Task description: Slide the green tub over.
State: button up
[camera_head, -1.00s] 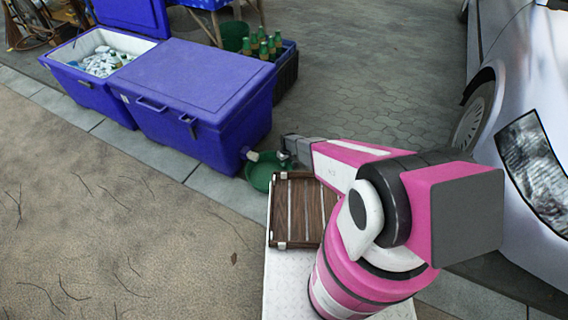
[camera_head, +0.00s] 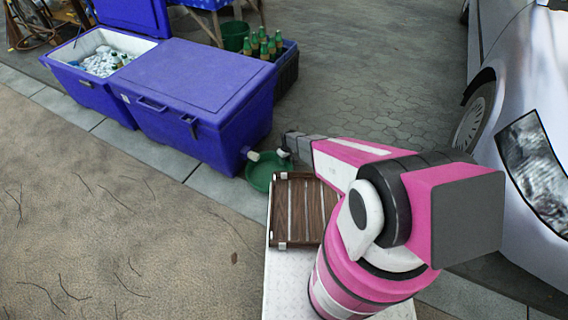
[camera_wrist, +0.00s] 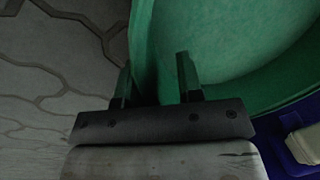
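The green tub (camera_head: 259,183) is a shallow round basin on the ground at the right end of the closed blue cooler, below its pale spout (camera_head: 252,155). My gripper (camera_head: 284,156) is at the tub's far right rim in the head view. In the wrist view, the tub (camera_wrist: 235,45) fills the upper right. My gripper (camera_wrist: 154,64) has its two dark fingers apart. One finger is outside the tub's wall and the other is inside, with the rim between them. I see gaps beside the wall, so it does not look clamped.
The closed blue cooler (camera_head: 190,80) stands just left of the tub. A brown slatted wooden tray (camera_head: 298,210) lies on my white base, close in front. A silver car (camera_head: 525,100) is at right. Open paving (camera_head: 370,70) lies behind the tub.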

notch_tip(320, 180, up, 9)
jog(key=d, duration=0.1)
jog(key=shift+w+f, duration=0.2)
jog(key=shift+w, duration=0.25)
jog(key=shift+d, duration=0.1)
